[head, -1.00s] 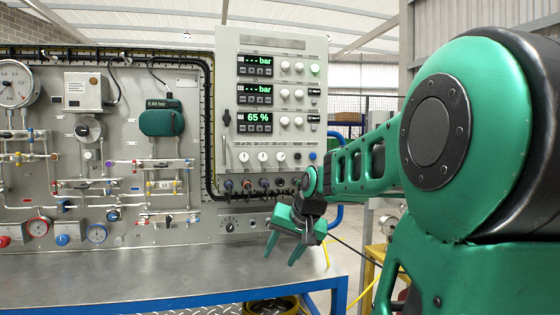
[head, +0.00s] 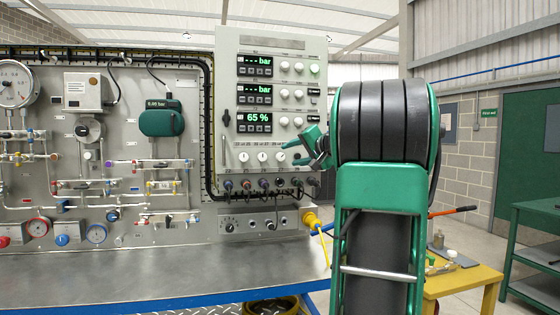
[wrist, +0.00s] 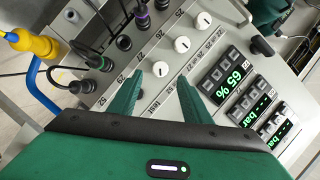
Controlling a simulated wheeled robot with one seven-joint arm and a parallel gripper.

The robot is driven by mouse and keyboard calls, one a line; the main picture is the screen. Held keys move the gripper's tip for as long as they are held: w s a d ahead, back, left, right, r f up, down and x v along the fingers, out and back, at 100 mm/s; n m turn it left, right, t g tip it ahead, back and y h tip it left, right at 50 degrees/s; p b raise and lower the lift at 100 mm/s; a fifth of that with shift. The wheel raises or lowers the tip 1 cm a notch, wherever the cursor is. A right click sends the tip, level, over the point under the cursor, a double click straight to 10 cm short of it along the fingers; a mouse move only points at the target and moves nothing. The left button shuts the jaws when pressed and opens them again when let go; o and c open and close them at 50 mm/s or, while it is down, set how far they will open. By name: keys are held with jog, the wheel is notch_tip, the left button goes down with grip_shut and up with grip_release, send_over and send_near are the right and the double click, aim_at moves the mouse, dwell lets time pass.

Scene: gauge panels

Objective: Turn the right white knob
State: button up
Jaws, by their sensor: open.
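The right white knob (head: 281,157) is the right-hand one in a row of white knobs low on the grey control panel (head: 231,100). In the wrist view the same white knob (wrist: 160,68) appears just past the fingertips, in line with the gap between them. My gripper (head: 291,153) is at the panel's lower right, close to this knob. In the wrist view my gripper (wrist: 159,80) has its two green fingers spread, with nothing held. Whether a finger touches the knob or panel, I cannot tell.
The middle white knob (head: 262,157) and left white knob (head: 243,157) are beside it. Dark connectors with cables (wrist: 123,43) and a yellow plug (wrist: 38,45) lie below the row. Displays (head: 258,121) sit above. A metal bench (head: 160,275) runs in front.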

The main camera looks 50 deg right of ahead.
aim_at(282, 157)
jog(key=shift+x, duration=3.15)
jog(key=c, duration=1)
